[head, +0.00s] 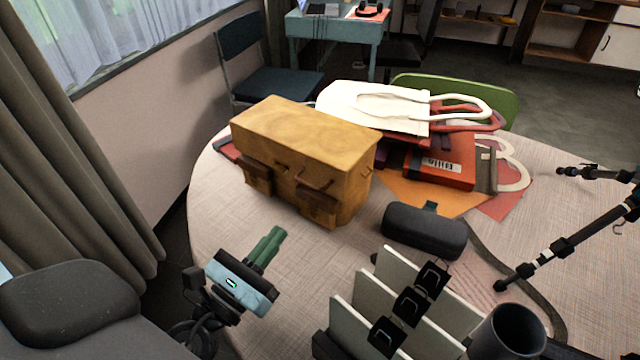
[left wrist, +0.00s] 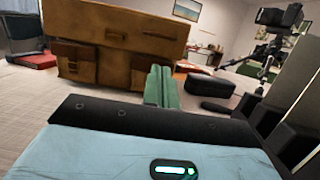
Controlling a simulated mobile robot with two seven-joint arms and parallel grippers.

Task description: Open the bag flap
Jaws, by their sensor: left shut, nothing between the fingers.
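The bag (head: 308,150) is a boxy tan-brown bag standing upright on the round table (head: 215,225). Its flap (head: 305,130) lies closed over the top, and pockets with dark straps show on the near side. In the left wrist view the bag (left wrist: 120,40) fills the upper left. My left gripper (head: 269,243) has green fingers and is in front of the bag, apart from it and empty. The fingers (left wrist: 161,86) are shut together in the left wrist view, pointing toward the bag's lower right part. My right gripper does not show.
A dark case (head: 424,231) lies right of the bag. White upright dividers (head: 400,285) with black clips and a dark mug (head: 508,333) stand at the front. A white tote (head: 375,108) and red box (head: 440,162) lie behind. A tripod (head: 560,245) stands at right.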

